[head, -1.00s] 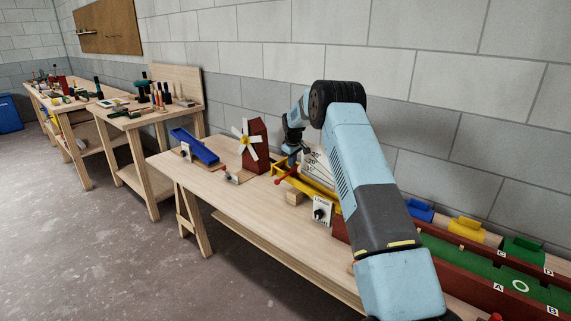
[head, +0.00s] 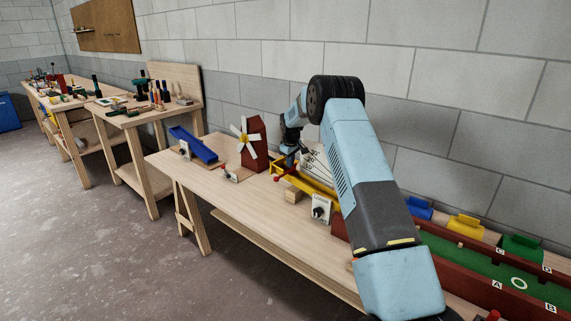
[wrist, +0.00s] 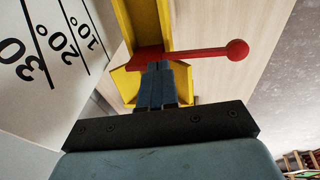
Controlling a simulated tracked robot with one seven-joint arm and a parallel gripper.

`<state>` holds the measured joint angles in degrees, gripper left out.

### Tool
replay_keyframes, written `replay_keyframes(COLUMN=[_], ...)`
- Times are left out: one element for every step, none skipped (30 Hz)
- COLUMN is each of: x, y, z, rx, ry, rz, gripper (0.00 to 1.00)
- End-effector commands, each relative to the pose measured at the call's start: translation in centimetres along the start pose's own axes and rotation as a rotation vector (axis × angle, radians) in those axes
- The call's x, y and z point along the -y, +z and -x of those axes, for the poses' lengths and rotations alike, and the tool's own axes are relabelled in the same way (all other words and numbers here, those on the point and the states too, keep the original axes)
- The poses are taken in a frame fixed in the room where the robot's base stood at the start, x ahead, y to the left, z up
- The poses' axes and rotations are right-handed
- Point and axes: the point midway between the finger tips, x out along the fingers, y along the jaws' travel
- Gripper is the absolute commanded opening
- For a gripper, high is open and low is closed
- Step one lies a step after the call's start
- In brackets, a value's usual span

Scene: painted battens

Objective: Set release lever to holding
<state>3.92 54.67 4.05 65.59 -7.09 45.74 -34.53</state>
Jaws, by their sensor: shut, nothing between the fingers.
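The release lever (wrist: 195,54) is a red bar with a round ball end. In the wrist view it lies across the yellow channel (wrist: 140,22), with its ball to the right. My gripper (wrist: 155,66) is shut and empty, its blue-grey fingertips close against the lever's near edge; I cannot tell whether they touch. In the head view my gripper (head: 288,148) is partly hidden at the yellow ramp (head: 318,186), and the lever (head: 283,178) shows only as a small red piece. No holding mark is readable.
A white angle board (wrist: 50,65) marked in degrees stands left of the lever. A windmill (head: 253,143), a blue trough (head: 195,147), a wooden block (head: 292,194) and a knob panel (head: 321,209) are nearby. The bench front (head: 225,200) is clear.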

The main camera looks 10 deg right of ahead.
Motion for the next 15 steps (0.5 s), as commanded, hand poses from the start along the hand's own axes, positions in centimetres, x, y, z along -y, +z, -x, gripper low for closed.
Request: replay_keyframes(x=[-0.1, -0.2, -0.2, -0.3, -0.4, -0.5, -0.5, -0.6, -0.8, -0.9, -1.0, -1.1, -1.2, -1.2, -1.4], y=[-0.1, -0.1, -0.1, -0.1, -0.2, -0.2, -0.3, -0.3, -0.2, -0.2, -0.2, -0.2, -0.3, -0.3, -0.3], z=[0.5, 0.8, 1.3, 1.8, 2.3, 3.1, 3.6, 4.2, 5.1, 5.7, 6.2, 7.0, 7.6, 8.2, 8.9], rx=[-0.001, -0.002, -0.002, -0.002, -0.002, -0.002, -0.002, -0.002, -0.002, -0.002, -0.002, -0.002, -0.003, -0.002, -0.002], ry=[0.001, 0.001, 0.002, 0.002, 0.002, 0.001, 0.001, 0.001, 0.002, 0.001, 0.001, 0.001, 0.001, 0.001, 0.001], rz=[0.000, 0.000, 0.000, 0.001, 0.001, 0.001, 0.002, 0.002, 0.001, 0.001, 0.001, 0.001, 0.001, 0.001, 0.001], gripper=[0.00, 0.00, 0.00, 0.00, 0.00, 0.00, 0.00, 0.00, 0.00, 0.00, 0.00, 0.00, 0.00, 0.00, 0.00])
